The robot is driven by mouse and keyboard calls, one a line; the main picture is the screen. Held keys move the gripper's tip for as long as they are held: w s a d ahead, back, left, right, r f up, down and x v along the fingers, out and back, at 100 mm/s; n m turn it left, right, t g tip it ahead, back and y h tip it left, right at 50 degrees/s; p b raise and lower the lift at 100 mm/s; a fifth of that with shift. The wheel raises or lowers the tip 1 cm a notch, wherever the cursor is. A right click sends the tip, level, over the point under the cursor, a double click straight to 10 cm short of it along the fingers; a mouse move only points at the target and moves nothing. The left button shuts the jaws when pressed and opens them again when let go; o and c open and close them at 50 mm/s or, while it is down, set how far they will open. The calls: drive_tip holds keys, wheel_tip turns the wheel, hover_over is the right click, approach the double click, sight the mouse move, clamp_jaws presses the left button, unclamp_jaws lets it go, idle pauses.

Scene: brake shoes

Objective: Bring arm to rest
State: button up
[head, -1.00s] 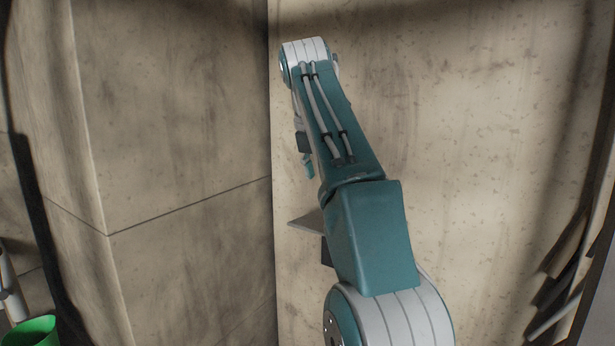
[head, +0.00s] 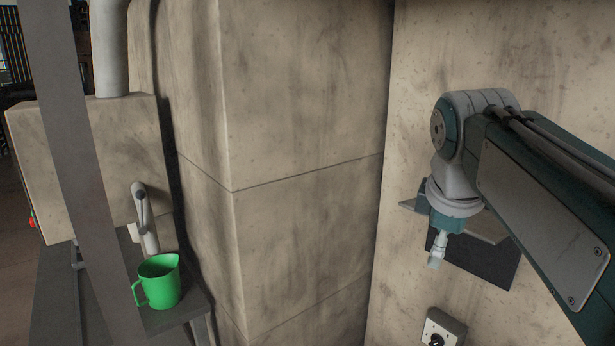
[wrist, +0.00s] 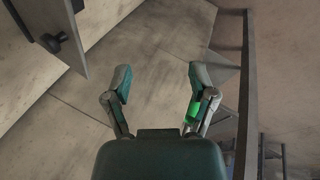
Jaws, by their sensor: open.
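My gripper (head: 437,250) is at the right in the head view, at the end of my teal and grey arm, with its fingers pointing down in front of a pale stained wall (head: 560,50). In the wrist view my gripper (wrist: 160,80) shows two fingers spread wide apart with nothing between them. It is open and empty. The arm's base is out of the head view.
A green jug (head: 160,283) stands on a dark table (head: 55,300) at the left. A grey post (head: 75,150) rises before it. A tall pale block (head: 300,120) fills the middle. A switch box (head: 442,328) and a metal shelf (head: 490,228) are near my gripper.

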drive_tip(key=s+a+f+m, duration=0.1)
drive_tip(key=s+f+m, duration=0.5)
drive_tip(key=f, duration=0.3)
drive_tip(key=s+a+f+m+t+y, duration=0.1)
drive_tip(key=s+f+m, duration=0.4)
drive_tip(key=f, duration=0.5)
drive_tip(key=s+a, duration=0.1)
drive_tip(key=s, duration=0.1)
drive_tip(key=shift+s+a+m, duration=0.15)
drive_tip(key=shift+s+m, duration=0.25)
drive_tip(key=shift+r, duration=0.1)
idle(0.4)
